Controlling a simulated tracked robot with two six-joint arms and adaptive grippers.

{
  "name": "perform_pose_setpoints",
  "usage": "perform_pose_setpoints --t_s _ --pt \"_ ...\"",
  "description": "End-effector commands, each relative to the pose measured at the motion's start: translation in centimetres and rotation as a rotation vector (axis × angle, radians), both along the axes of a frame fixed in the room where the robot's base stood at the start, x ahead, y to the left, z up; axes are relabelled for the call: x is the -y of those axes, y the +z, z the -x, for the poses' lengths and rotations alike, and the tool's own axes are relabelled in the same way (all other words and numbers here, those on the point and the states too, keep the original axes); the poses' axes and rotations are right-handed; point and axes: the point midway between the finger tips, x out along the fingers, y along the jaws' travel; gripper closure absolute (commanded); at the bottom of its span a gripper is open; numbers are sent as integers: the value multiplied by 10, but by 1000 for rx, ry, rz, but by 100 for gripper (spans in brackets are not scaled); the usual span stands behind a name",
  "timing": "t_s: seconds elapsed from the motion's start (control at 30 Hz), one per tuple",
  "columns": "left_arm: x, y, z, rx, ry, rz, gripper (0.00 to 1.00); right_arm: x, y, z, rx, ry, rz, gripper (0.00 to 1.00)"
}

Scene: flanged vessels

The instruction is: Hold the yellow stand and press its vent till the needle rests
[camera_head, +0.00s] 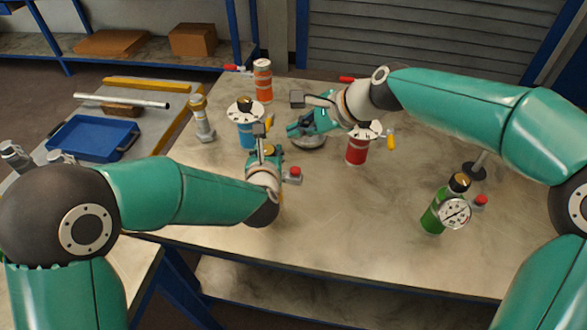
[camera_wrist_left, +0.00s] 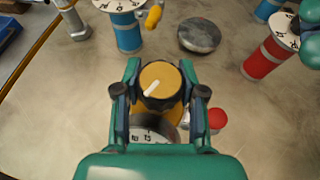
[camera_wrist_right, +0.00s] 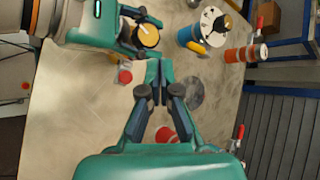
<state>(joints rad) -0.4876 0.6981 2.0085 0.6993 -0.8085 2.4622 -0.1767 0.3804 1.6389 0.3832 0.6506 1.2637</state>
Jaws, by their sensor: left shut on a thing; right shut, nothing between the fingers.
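The yellow stand shows in the left wrist view as a black-rimmed knob with a yellow top (camera_wrist_left: 160,83), over a yellow body and a partly covered gauge (camera_wrist_left: 155,128). My left gripper (camera_wrist_left: 158,95) is shut around the stand below the knob. The red vent cap (camera_wrist_left: 217,118) sticks out at its right side; in the head view the cap (camera_head: 295,172) is clear of both grippers. The needle's position cannot be read. My right gripper (camera_head: 294,130) is shut and empty, behind and right of the stand. In the right wrist view its fingertips (camera_wrist_right: 158,68) are apart from the cap (camera_wrist_right: 124,76).
A blue stand (camera_head: 248,132) and a red stand (camera_head: 357,150) stand behind, with a grey disc (camera_wrist_left: 199,33) between them. An orange stand (camera_head: 263,83) is at the back. A green stand (camera_head: 434,218) is at right. The table's front middle is clear.

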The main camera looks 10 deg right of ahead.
Motion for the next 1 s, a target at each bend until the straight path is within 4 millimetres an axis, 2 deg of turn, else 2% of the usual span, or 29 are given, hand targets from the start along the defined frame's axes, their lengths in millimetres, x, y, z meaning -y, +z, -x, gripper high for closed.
perform_pose_setpoints --t_s 0.27,0.7,1.0 --pt "0 0 0 1 0 -1 100 0 -16 0 -2 1 -1 100" --pt "0 0 0 1 0 -1 100 0 -72 0 -3 0 0 100" --pt "0 0 0 1 0 -1 100 0 -88 0 -1 1 0 100"
